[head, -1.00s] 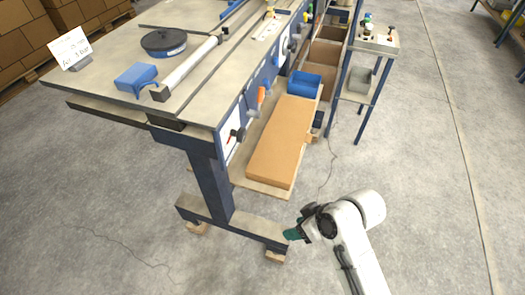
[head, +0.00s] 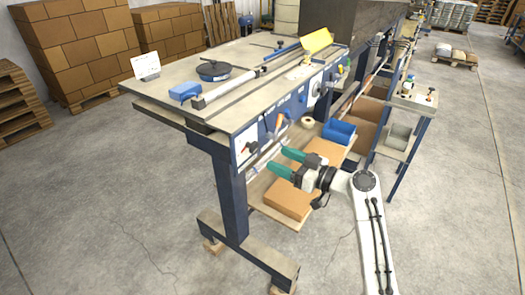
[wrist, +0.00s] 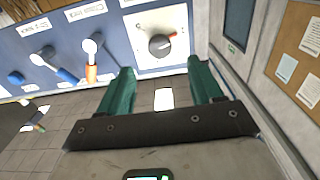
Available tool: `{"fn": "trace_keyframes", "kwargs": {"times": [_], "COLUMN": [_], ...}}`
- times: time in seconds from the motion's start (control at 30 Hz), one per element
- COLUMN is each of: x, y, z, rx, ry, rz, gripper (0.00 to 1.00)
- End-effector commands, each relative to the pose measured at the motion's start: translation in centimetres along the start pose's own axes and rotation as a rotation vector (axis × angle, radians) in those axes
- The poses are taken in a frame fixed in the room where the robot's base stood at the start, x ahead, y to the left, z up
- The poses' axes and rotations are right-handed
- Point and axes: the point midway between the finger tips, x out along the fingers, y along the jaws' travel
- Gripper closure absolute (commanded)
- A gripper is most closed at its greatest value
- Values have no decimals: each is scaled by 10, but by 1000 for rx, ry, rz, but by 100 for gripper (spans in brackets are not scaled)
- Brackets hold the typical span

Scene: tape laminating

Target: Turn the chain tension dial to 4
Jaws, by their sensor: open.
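A black dial (wrist: 161,45) with a red pointer mark sits on a white plate at the near end of the blue control panel. The plate's scale numbers are too small to read, so I cannot tell the setting. The dial also shows in the head view (head: 251,147), small, at the table's near corner. My gripper (wrist: 161,85) has two teal fingers spread apart with nothing between them. In the wrist view the dial is beyond the fingertips, roughly centred between them, and looks untouched. In the head view my gripper (head: 276,162) points left toward the panel, to the right of the dial.
An orange-handled lever (wrist: 91,60) and a blue-handled lever (wrist: 59,67) stick out left of the dial. In the head view a brown carton (head: 290,197) and a blue bin (head: 339,131) rest on the lower shelf beneath the panel. The floor in front is clear.

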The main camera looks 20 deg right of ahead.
Motion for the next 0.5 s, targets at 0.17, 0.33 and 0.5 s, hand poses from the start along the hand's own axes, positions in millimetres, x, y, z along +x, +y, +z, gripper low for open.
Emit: {"fn": "trace_keyframes", "kwargs": {"times": [0.17, 0.33, 0.5], "x": [34, 58, 70], "y": [0, 0, 0], "z": [-3, -2, 0], "rx": [0, 1, 1], "ry": [-1, -1, -1], "rz": [-2, -1, 0], "gripper": [35, 35, 35]}}
